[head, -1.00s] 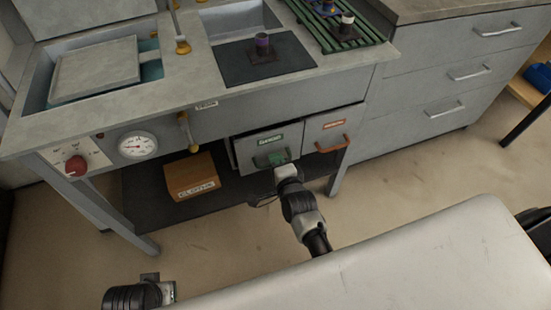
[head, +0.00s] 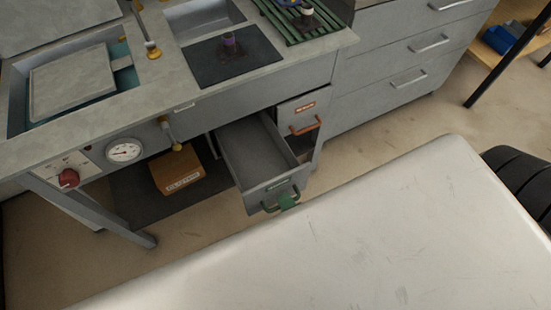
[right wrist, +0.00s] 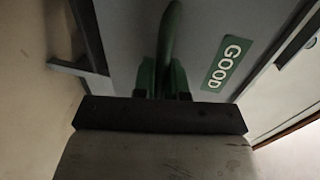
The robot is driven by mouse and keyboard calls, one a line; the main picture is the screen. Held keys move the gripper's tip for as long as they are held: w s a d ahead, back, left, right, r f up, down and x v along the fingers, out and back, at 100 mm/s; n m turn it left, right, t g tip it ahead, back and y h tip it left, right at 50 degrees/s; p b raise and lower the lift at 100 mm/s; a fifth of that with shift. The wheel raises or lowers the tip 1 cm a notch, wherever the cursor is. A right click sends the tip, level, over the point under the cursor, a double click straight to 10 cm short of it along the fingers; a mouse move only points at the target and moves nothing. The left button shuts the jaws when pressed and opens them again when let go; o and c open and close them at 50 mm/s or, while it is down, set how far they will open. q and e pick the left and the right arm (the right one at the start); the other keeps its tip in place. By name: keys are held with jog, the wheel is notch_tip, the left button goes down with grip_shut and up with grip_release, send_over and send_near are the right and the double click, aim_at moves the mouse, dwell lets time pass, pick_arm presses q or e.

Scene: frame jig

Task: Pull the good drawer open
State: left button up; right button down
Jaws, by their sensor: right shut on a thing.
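The good drawer (head: 262,160) is pulled out of the bench's underside in the head view, and its empty grey inside shows. Its front has a green handle (head: 270,208). In the right wrist view the front carries a green GOOD label (right wrist: 228,63), and the green handle (right wrist: 170,32) runs up from between my fingers. My right gripper (right wrist: 164,82) is shut on this handle; in the head view my pale body hides most of it and its arm. My left gripper is not in view.
A second drawer with an orange handle (head: 306,126) is closed to the right. A cardboard box (head: 178,172) stands on the lower shelf to the left. A grey cabinet (head: 390,65) adjoins the bench. Bare floor (head: 365,135) lies in front of the cabinet.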

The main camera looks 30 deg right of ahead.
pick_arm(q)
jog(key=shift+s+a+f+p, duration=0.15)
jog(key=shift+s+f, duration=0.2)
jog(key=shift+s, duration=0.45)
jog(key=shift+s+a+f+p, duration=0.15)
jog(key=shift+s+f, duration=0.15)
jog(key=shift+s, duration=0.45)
pick_arm(e)
jog(key=shift+f+v, duration=0.25)
jog(key=shift+v, duration=1)
jog(key=shift+f+v, duration=0.25)
jog(key=shift+v, duration=1)
jog(key=shift+s, duration=0.1)
jog(key=c, duration=1.2)
grip_release()
jog(key=shift+s, duration=0.1)
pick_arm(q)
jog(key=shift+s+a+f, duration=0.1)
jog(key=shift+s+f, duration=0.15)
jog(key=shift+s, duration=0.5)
pick_arm(e)
jog(key=v, duration=1)
jog(key=shift+s, duration=0.3)
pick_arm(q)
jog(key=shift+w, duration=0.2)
